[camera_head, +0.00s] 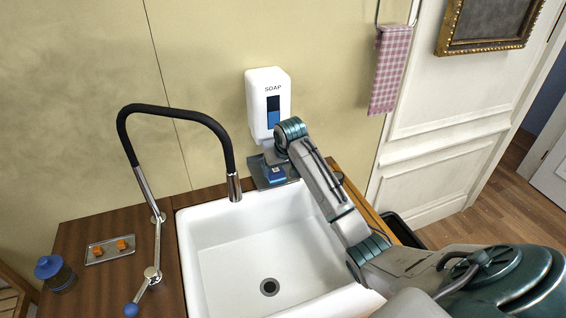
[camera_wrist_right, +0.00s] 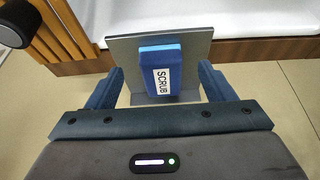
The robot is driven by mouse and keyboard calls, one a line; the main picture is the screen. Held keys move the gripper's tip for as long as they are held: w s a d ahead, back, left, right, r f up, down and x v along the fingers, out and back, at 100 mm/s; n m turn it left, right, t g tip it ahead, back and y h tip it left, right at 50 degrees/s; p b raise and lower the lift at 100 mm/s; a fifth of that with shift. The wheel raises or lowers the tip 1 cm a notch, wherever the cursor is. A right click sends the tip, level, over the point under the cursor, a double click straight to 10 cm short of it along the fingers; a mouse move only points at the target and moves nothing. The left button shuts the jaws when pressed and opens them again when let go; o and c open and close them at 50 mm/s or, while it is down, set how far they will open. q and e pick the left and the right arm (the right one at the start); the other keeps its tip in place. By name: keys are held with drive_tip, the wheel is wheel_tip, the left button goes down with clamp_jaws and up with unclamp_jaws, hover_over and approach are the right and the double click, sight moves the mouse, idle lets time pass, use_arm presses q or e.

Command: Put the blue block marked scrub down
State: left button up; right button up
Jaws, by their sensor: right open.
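The blue block marked SCRUB (camera_wrist_right: 162,78) is on a flat grey plate (camera_wrist_right: 195,47) in the right wrist view, its label facing the camera. In the head view the block (camera_head: 276,174) shows as a small blue shape on the grey plate (camera_head: 292,170), behind the sink and below the soap dispenser. My right gripper (camera_wrist_right: 160,70) is open, with one finger on each side of the block and visible gaps between. In the head view my right arm partly hides that spot. My left gripper is out of view.
A white sink (camera_head: 220,255) fills the middle, with a black-hosed tap (camera_head: 178,110) at its left. A white soap dispenser (camera_head: 262,88) is on the wall. A small tray (camera_head: 98,256) with orange pieces and a blue-lidded jar (camera_head: 58,276) are on the left worktop. A checked towel (camera_head: 390,70) hangs right.

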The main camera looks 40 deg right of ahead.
drive_tip(key=b+v, duration=0.1)
drive_tip(key=v, duration=0.6)
drive_tip(key=shift+b, duration=0.35)
drive_tip(key=shift+s, duration=0.1)
